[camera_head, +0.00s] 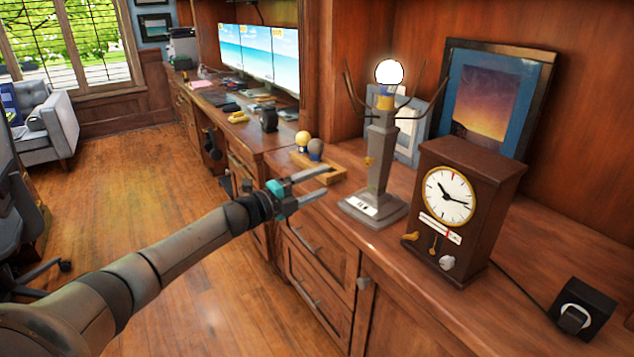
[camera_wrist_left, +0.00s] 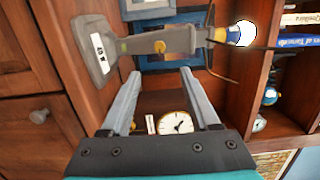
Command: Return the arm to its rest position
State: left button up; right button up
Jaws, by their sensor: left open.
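My left gripper (camera_head: 305,187) is open and empty, in front of the desk edge, left of a grey lamp stand (camera_head: 378,165). Its two fingers also show in the left wrist view (camera_wrist_left: 165,105), apart, with nothing between them in their grip. The lamp stand has a lit round bulb (camera_head: 389,72) on top and stands upright on the desk. It also shows sideways in the left wrist view (camera_wrist_left: 150,45). My left arm reaches in from the lower left. My right gripper is not in view.
A brown clock (camera_head: 470,205) stands right of the lamp, with a framed picture (camera_head: 490,100) behind it. A wooden tray (camera_head: 325,172) with two bulbs sits beyond my gripper. Drawers (camera_head: 318,250) lie below the desk edge. Open floor (camera_head: 150,180) is to the left.

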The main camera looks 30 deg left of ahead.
pick_arm(q)
jog(key=shift+s+a, duration=0.15)
jog(key=shift+s, duration=0.2)
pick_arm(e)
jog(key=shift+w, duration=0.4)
